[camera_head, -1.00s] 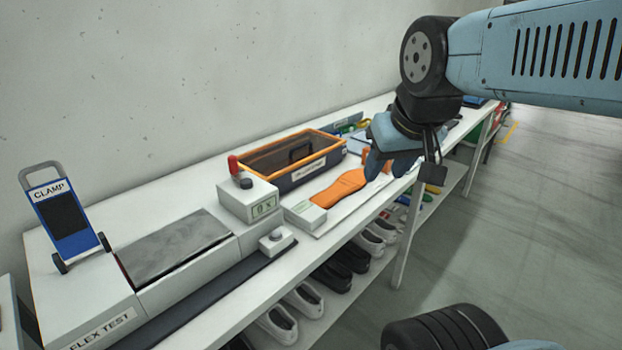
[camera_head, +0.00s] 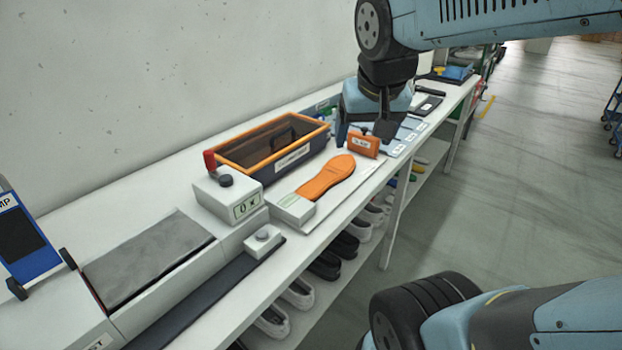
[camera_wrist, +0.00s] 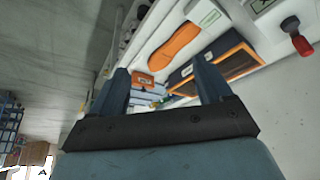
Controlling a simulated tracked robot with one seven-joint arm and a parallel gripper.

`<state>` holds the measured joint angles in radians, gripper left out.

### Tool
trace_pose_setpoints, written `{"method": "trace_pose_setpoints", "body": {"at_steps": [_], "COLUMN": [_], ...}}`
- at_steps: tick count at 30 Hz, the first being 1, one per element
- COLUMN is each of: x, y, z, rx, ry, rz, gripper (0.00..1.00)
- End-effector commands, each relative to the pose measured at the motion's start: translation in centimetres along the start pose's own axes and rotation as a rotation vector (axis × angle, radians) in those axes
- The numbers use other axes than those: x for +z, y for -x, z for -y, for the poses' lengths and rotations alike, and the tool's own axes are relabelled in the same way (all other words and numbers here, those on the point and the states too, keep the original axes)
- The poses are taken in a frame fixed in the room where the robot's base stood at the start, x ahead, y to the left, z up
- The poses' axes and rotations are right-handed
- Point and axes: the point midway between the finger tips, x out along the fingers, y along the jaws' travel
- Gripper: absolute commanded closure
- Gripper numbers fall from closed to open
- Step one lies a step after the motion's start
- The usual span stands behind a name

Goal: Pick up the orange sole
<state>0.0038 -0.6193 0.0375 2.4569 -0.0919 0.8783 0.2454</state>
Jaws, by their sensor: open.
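The orange sole (camera_head: 327,178) lies flat on the white bench, its narrower end beside a small white block. It also shows in the wrist view (camera_wrist: 174,47), above and beyond the fingers. My gripper (camera_wrist: 165,82) is open, with nothing between its two blue fingers. In the head view my gripper (camera_head: 362,132) hangs over the bench, behind and to the right of the sole and apart from it. Its fingertips are partly hidden there by the wrist and a small orange labelled block (camera_head: 363,145).
An orange-rimmed dark bin (camera_head: 275,146) stands behind the sole. A white box with a red lever (camera_head: 228,196) and a small white block (camera_head: 292,209) stand to the left. A grey-topped flex tester (camera_head: 150,255) fills the left. Shoes (camera_head: 297,292) sit on the lower shelf.

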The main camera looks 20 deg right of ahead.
Motion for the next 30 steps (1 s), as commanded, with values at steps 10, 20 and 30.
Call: {"method": "trace_pose_setpoints", "body": {"at_steps": [10,20,30], "x": [-6.0,-10.2,-11.9], "y": [-6.6,-14.6,-20.0], "z": [2.2,5.5,7.9], "rx": [0.159,0.261,0.295], "ry": [-0.278,-0.524,-0.678], "rz": [0.062,0.061,0.047], "gripper": [0.00,0.00,0.00]}}
